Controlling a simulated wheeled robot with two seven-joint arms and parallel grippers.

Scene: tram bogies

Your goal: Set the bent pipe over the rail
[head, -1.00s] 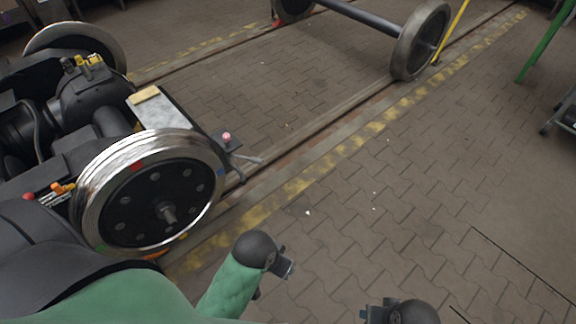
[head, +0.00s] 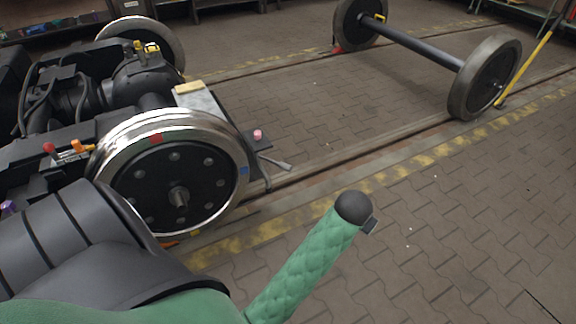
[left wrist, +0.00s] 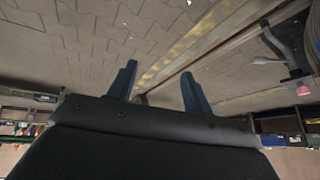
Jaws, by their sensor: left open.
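A short grey bent piece (head: 275,162), which may be the bent pipe, shows beside the near rail, close to a black bracket with a pink knob at the bogie's end. A similar grey piece (left wrist: 264,60) shows in the left wrist view at upper right. The near rail (head: 345,155) runs from the bogie toward the back right. My left gripper (head: 369,226) is over the paving, to the right of the bogie wheel and apart from the grey piece. In the left wrist view its two fingers (left wrist: 158,78) are spread with nothing between them. My right gripper is out of view.
The bogie's large wheel (head: 172,180) stands at left, close to my left arm. A loose wheelset (head: 425,50) stands on the rails at the back. A yellow bar (head: 528,65) leans at far right. The paving (head: 460,220) at right is clear.

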